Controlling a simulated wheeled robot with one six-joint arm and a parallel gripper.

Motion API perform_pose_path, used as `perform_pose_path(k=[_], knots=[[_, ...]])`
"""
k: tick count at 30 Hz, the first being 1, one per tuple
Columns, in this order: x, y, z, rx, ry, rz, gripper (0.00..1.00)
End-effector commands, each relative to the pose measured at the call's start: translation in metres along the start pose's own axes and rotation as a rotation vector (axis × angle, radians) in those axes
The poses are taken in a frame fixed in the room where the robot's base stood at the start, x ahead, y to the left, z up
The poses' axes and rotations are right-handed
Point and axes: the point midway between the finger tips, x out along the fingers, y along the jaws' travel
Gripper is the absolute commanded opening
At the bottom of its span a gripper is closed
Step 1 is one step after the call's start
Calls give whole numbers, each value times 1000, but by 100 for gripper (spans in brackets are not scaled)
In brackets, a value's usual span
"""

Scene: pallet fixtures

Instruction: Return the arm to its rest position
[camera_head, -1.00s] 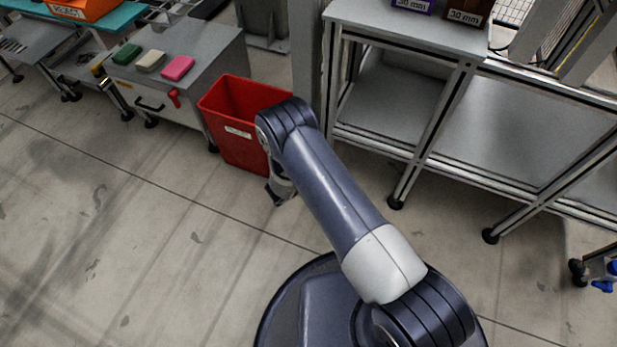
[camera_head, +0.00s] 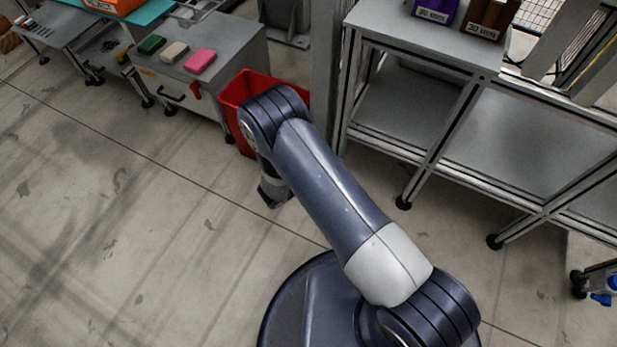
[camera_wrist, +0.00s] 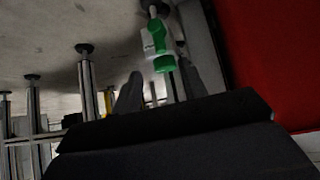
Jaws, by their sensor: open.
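My arm bends at its elbow over the red bin and hangs down. My gripper (camera_head: 274,196) hangs below the elbow, small and dark, in front of the red bin (camera_head: 232,95). Its fingers are hard to make out in the head view. In the wrist view two dark fingers of my gripper (camera_wrist: 160,90) stand apart with nothing clearly held between them. The wrist view is dark; a red surface (camera_wrist: 270,60), seemingly the bin, fills its right side.
A grey cabinet (camera_head: 240,50) carries green, beige and pink blocks (camera_head: 200,61). A metal workbench (camera_head: 430,45) with purple and brown boxes stands at right. A green and white object (camera_wrist: 157,45) shows in the wrist view. The floor at left is clear.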

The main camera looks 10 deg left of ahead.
Motion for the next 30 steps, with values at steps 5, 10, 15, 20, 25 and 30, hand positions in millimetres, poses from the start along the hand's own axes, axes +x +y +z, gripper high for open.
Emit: perform_pose_path(k=[5,10,15,20,25,30], knots=[[7,0,1,1,-1,1,41],[31,1,3,3,-1,3,41],[64,1,3,2,-1,3,41],[91,1,3,2,-2,2,41],[107,1,2,1,-1,1,41],[108,1,0,5,-2,-4,41]])
